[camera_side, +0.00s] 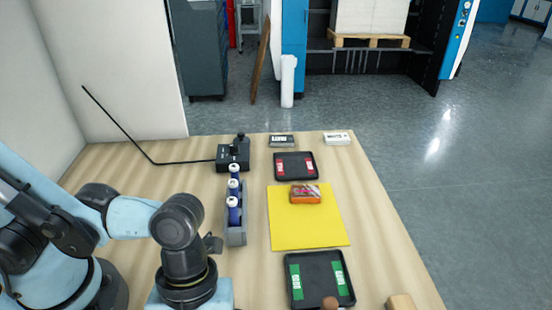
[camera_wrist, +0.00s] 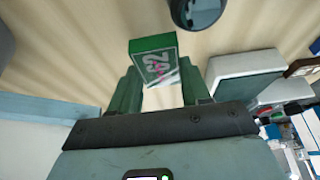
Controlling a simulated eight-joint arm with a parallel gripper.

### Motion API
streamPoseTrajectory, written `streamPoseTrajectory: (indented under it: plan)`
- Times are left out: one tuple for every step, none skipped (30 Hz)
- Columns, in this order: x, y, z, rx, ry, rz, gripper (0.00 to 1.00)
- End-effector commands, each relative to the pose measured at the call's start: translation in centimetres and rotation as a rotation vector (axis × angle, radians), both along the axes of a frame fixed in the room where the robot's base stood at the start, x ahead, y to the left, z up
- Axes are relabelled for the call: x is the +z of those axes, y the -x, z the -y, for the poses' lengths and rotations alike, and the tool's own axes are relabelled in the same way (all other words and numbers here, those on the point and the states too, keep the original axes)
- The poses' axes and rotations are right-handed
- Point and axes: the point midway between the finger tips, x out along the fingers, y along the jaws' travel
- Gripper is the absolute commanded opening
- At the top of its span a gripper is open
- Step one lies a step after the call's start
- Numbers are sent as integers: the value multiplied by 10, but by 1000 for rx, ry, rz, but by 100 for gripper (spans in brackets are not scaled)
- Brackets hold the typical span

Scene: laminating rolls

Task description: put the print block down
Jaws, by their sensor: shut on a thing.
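In the wrist view the green print block (camera_wrist: 153,60), with a pale label on its face, is held between the two green fingers of my gripper (camera_wrist: 158,82). It sits tilted at the fingertips. A pale wood-grained surface shows beyond it; I cannot tell whether the block touches anything. In the side view my arm reaches along the left of the table, and neither the jaws nor the held block can be made out there.
A yellow mat (camera_side: 290,232) bears an orange-red pack (camera_side: 306,194). A black tray with green labels (camera_side: 318,262) lies in front, one with red labels (camera_side: 280,173) behind. A grey rack (camera_side: 236,236) holds white-capped blue bottles. A black control box (camera_side: 232,158) stands behind.

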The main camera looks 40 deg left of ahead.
Motion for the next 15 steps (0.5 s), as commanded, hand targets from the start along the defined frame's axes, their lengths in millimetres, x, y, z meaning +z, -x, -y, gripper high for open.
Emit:
streamPoseTrajectory:
  plan:
    - [-3, 0, 0, 1, 0, 0, 17]
    - [-6, 0, 0, 1, 0, 0, 17]
    - [-9, 0, 0, 1, 0, 0, 17]
    - [-12, 0, 0, 1, 0, 0, 17]
    - [-15, 0, 0, 1, 0, 0, 17]
    - [-18, -1, 1, 1, 0, 0, 17]
    - [-21, -1, 1, 1, 0, 0, 17]
    - [-23, -1, 1, 1, 0, 0, 17]
    - [-26, -1, 1, 1, 0, 0, 17]
    - [-28, 0, 0, 1, 0, 0, 17]
    - [-30, 0, 0, 1, 0, 0, 17]
    - [-32, 0, 0, 1, 0, 0, 17]
    - [-33, 0, 0, 1, 0, 0, 17]
    - [-33, 0, 0, 1, 0, 0, 17]
    - [-34, 0, 0, 1, 0, 0, 17]
